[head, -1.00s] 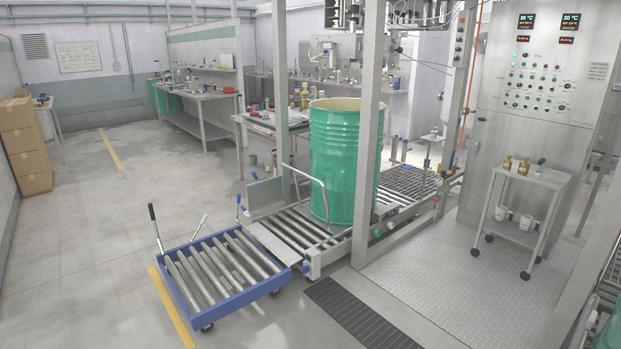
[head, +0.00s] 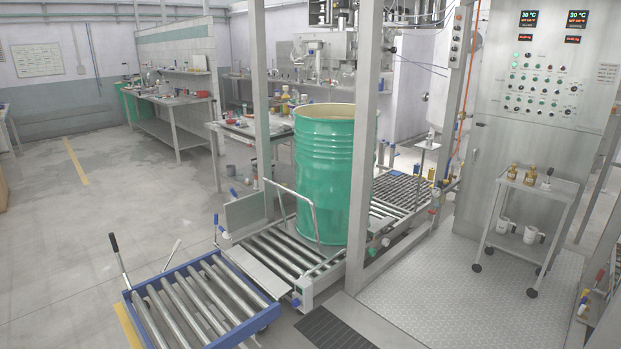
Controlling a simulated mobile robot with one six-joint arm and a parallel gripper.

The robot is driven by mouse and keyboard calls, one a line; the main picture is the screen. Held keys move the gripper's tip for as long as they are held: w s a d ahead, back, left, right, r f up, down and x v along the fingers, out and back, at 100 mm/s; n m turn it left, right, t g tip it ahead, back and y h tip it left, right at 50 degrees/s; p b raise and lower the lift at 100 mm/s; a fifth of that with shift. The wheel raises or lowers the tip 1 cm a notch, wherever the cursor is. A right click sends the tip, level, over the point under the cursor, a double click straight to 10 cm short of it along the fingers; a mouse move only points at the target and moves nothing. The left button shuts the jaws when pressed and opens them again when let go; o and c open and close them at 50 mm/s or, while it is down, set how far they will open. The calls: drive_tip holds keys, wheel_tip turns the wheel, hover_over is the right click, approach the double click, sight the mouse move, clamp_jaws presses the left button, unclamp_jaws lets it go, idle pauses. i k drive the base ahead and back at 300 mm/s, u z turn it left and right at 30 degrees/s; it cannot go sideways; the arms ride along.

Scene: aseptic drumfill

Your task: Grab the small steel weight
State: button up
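I cannot make out the small steel weight for certain in the head view. Several small items stand on the steel trolley (head: 562,192) at the right: two brass-coloured pieces (head: 512,172) and a small grey-and-dark piece (head: 547,178), too small to identify. Small objects also crowd the far workbench (head: 178,101) and the table behind the drum, too small to tell apart. My gripper and arm are not in view.
A green open drum (head: 322,180) stands on the roller conveyor (head: 275,262). A blue-framed roller cart (head: 205,305) sits at its near end. Steel posts (head: 364,150) rise beside the drum. A control cabinet (head: 540,95) is behind the trolley. Floor at left is open.

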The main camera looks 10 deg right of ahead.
sight(429, 141)
drive_tip(key=z, duration=0.25)
drive_tip(key=i, duration=1)
drive_tip(key=z, duration=0.65)
drive_tip(key=i, duration=0.9)
drive_tip(key=z, duration=0.75)
drive_tip(key=i, duration=0.9)
drive_tip(key=z, duration=0.3)
